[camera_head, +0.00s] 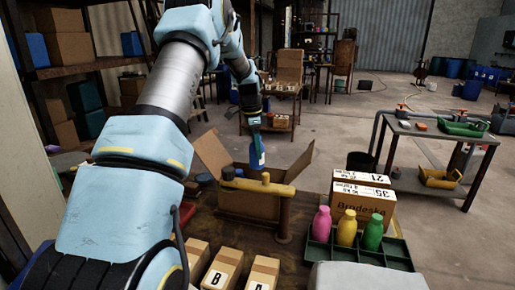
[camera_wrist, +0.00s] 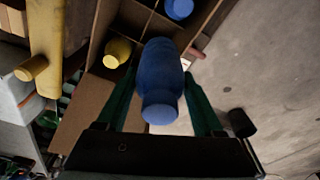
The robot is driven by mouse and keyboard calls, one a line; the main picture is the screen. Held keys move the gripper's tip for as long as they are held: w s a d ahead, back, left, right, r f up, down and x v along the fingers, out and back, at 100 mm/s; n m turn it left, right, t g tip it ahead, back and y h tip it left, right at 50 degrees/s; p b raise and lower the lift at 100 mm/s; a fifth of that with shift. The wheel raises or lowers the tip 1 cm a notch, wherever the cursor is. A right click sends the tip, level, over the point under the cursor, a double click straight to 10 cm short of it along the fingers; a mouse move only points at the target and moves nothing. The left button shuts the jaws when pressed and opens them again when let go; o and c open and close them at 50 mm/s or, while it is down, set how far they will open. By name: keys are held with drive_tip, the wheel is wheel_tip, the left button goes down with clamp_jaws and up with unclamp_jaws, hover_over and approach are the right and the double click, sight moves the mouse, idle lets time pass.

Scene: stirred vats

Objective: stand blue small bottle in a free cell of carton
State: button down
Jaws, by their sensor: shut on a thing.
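My gripper (camera_head: 254,128) is shut on a blue small bottle (camera_head: 257,156), held cap up over the open carton (camera_head: 240,203). In the wrist view the blue bottle (camera_wrist: 160,82) sits between my two green fingers, its cap toward the camera. The carton's cells show beyond it, split by brown dividers (camera_wrist: 150,10). One cell holds a yellow bottle (camera_wrist: 117,52) and another a blue bottle (camera_wrist: 179,8). The held bottle hides part of the carton, and I cannot tell which cell lies under it. In the head view the cells are hidden.
A yellow pipe (camera_head: 262,187) crosses in front of the carton. Carton flaps (camera_head: 297,160) stand open. A dark green tray (camera_head: 345,254) holds pink, yellow and green bottles. Printed boxes (camera_head: 361,207) stand behind it. Small cartons (camera_head: 224,268) lie at the near edge.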

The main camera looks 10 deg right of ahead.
sight(258, 163)
drive_tip(key=shift+f, duration=0.1)
drive_tip(key=shift+f+b, duration=0.7)
drive_tip(key=shift+f, duration=0.55)
drive_tip(key=shift+f, duration=0.15)
drive_tip(key=shift+f+b, duration=0.45)
drive_tip(key=shift+f, duration=0.35)
drive_tip(key=shift+f, duration=0.15)
drive_tip(key=shift+f+b, duration=0.35)
drive_tip(key=shift+f, duration=0.35)
unclamp_jaws()
